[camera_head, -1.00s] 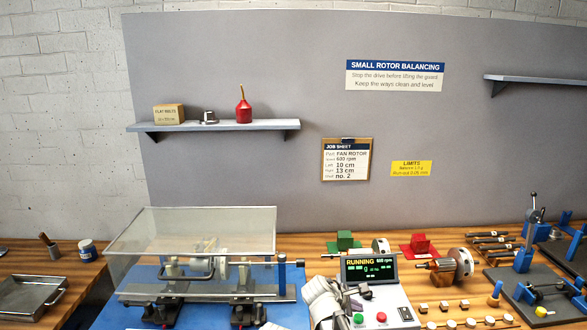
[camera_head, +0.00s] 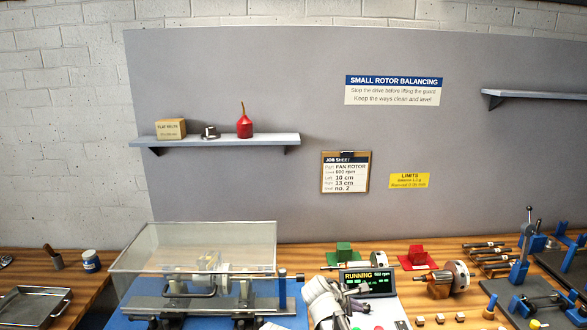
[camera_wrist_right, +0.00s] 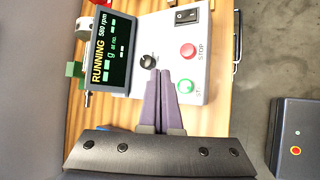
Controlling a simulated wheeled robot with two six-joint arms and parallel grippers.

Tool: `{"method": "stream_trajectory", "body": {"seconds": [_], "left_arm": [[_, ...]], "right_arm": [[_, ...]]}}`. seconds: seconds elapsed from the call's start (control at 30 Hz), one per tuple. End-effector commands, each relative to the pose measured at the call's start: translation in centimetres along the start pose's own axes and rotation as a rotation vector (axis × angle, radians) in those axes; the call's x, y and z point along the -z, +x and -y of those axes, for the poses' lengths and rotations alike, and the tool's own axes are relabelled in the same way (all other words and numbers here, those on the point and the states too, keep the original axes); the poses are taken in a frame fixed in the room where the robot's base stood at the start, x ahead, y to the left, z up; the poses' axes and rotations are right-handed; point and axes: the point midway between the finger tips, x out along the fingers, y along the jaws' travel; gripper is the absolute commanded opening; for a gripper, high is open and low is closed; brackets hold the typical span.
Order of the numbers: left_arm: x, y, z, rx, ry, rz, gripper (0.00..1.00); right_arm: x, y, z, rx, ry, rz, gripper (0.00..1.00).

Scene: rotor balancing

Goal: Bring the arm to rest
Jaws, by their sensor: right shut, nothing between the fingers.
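My right gripper (camera_head: 352,303) is in front of the control console at the bottom centre of the head view. In the right wrist view its dark fingers (camera_wrist_right: 160,73) are shut together and empty, over the console's pale face (camera_wrist_right: 205,75). The tips lie close to a black knob (camera_wrist_right: 148,62); I cannot tell whether they touch it. The red STOP button (camera_wrist_right: 188,50) and green button (camera_wrist_right: 186,87) are beside the fingers. The console display (camera_head: 367,282) reads RUNNING, also in the right wrist view (camera_wrist_right: 108,47). My left gripper is not in view.
The balancing machine stands on a blue mat at left under a clear guard (camera_head: 195,245), which is down. Rotors (camera_head: 455,275), small weights and blue stands (camera_head: 530,250) lie right of the console. A metal tray (camera_head: 35,305) is at far left. A shelf (camera_head: 215,140) hangs above.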

Motion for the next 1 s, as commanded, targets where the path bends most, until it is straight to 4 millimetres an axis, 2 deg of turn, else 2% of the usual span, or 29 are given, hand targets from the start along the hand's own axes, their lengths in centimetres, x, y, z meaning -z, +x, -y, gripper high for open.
{"method": "stream_trajectory", "body": {"seconds": [0.2, 0.27, 0.37, 0.6, 0.7, 0.83, 1.0], "left_arm": [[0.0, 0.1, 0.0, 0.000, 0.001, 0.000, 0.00], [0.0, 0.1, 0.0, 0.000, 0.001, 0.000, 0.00], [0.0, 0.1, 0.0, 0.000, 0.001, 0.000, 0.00], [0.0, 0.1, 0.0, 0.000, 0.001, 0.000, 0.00], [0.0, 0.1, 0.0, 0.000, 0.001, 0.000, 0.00], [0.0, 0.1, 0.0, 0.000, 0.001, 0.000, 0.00], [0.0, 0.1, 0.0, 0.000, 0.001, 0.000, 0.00]], "right_arm": [[0.1, 0.1, 0.1, 0.001, 0.002, -0.001, 0.00], [0.2, -0.2, 0.7, 0.012, 0.026, -0.011, 0.00], [1.1, -1.2, 3.5, 0.074, 0.149, -0.054, 0.00], [4.8, -6.7, 14.8, 0.414, 0.655, -0.153, 0.00], [6.0, -9.1, 18.5, 0.557, 0.817, -0.147, 0.00], [6.8, -11.4, 21.7, 0.690, 0.953, -0.117, 0.00], [7.2, -12.6, 23.2, 0.761, 1.022, -0.092, 0.00]]}}
